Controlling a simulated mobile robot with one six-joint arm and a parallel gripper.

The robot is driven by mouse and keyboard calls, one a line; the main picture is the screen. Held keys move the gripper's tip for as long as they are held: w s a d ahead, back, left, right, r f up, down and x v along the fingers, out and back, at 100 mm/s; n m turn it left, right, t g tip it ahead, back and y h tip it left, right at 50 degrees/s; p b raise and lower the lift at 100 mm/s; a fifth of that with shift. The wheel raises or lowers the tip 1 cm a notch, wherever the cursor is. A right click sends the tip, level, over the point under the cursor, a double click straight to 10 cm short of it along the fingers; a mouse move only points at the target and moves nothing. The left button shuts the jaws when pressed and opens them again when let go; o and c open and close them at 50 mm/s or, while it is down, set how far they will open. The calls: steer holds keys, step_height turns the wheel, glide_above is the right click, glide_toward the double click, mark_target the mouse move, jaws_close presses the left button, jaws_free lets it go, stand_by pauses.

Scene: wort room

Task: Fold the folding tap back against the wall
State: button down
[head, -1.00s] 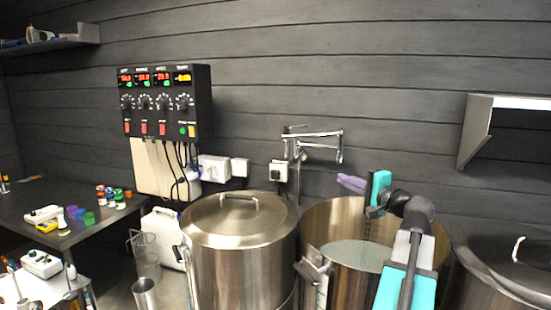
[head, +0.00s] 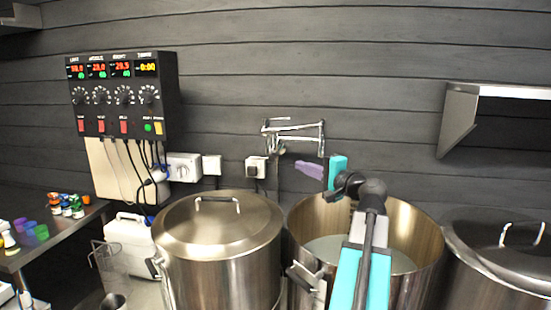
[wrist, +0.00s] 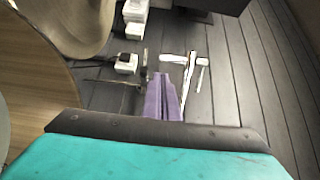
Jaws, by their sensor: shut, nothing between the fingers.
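The folding tap (head: 293,132) is a chrome jointed pipe on the dark wall, behind and above the gap between the two middle kettles. Its arm runs to the right along the wall and ends in a short downward spout. It also shows in the wrist view (wrist: 188,62), beyond my fingers. My gripper (head: 302,168) has purple fingers that are shut and empty. It is over the open kettle's back left rim, just below the tap in the picture. In the wrist view the purple fingers (wrist: 163,100) point towards the wall. I cannot tell how far they are from the tap.
An open kettle (head: 425,245) stands under my arm, with a lidded kettle (head: 222,262) to its left and another (head: 505,255) to its right. A control box (head: 122,95), sockets (head: 184,167) and a metal shelf (head: 458,118) are on the wall.

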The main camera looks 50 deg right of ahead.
steer(key=shift+w, duration=0.15)
steer(key=w+p, duration=0.1)
steer(key=w, duration=0.3)
steer(key=w+d+p, duration=0.1)
steer(key=w+p, duration=0.1)
steer(key=w, duration=0.2)
steer(key=w+p, duration=0.1)
steer(key=w, duration=0.3)
steer(key=shift+d+r+p, duration=0.15)
steer(key=shift+d+p, duration=0.2)
steer(key=shift+p, duration=0.05)
steer(key=shift+w, duration=0.65)
steer(key=shift+d, duration=0.1)
